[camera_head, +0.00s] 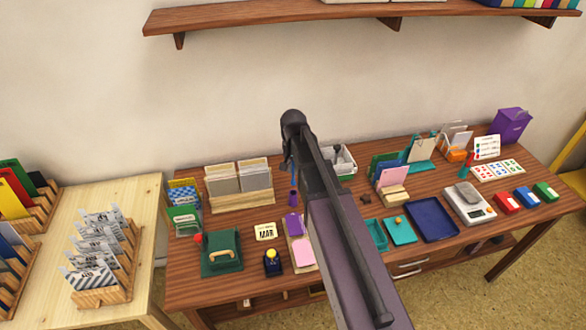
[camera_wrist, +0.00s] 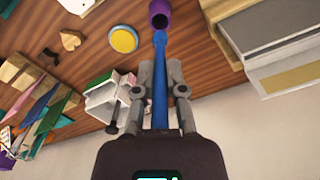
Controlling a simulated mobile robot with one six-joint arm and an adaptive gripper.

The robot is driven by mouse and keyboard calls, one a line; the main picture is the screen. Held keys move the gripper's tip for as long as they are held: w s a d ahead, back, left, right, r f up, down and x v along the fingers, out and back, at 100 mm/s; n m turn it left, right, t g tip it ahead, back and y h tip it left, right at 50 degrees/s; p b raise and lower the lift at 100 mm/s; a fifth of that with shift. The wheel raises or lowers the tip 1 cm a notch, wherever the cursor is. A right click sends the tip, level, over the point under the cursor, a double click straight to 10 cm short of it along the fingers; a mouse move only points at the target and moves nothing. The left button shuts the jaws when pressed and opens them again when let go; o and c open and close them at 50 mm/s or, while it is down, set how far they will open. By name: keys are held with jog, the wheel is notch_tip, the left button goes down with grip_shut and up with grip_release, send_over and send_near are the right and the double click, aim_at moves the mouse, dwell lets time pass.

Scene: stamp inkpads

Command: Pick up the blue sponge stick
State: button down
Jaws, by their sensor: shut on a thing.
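The blue sponge stick (camera_wrist: 160,105) runs lengthwise between the two fingers of my gripper (camera_wrist: 160,72) in the wrist view. The fingers are shut on it. Its rounded far end points at the mouth of a small purple cup (camera_wrist: 159,8). That end seems to be just outside the cup, but I cannot tell how far apart they are. In the head view my gripper (camera_head: 287,164) is over the back of the brown table, largely behind my arm. The purple cup (camera_head: 293,200) stands below it, and a bit of blue shows between them.
A wooden card rack (camera_head: 240,200) stands left of the cup. A white box (camera_head: 345,160) is to the right, behind my arm. A calendar block (camera_head: 265,232) and a green stamp pad (camera_head: 222,256) lie in front. The wall rises behind the table.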

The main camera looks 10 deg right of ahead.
dwell(0.8)
jog(key=w+d+f+b, duration=0.1)
jog(key=d, duration=0.8)
jog(key=shift+f, duration=0.2)
jog(key=shift+f+b, duration=0.1)
jog(key=shift+b, duration=0.25)
notch_tip(320, 180, down, 6)
jog(key=b, duration=0.5)
jog(key=shift+b, duration=0.4)
jog(key=shift+s+f+b, duration=0.1)
jog(key=shift+f+b, duration=0.35)
jog(key=shift+b, duration=0.1)
dwell(2.3)
jog(key=shift+r, duration=0.15)
notch_tip(320, 180, up, 7)
jog(key=p, duration=0.7)
dwell(0.4)
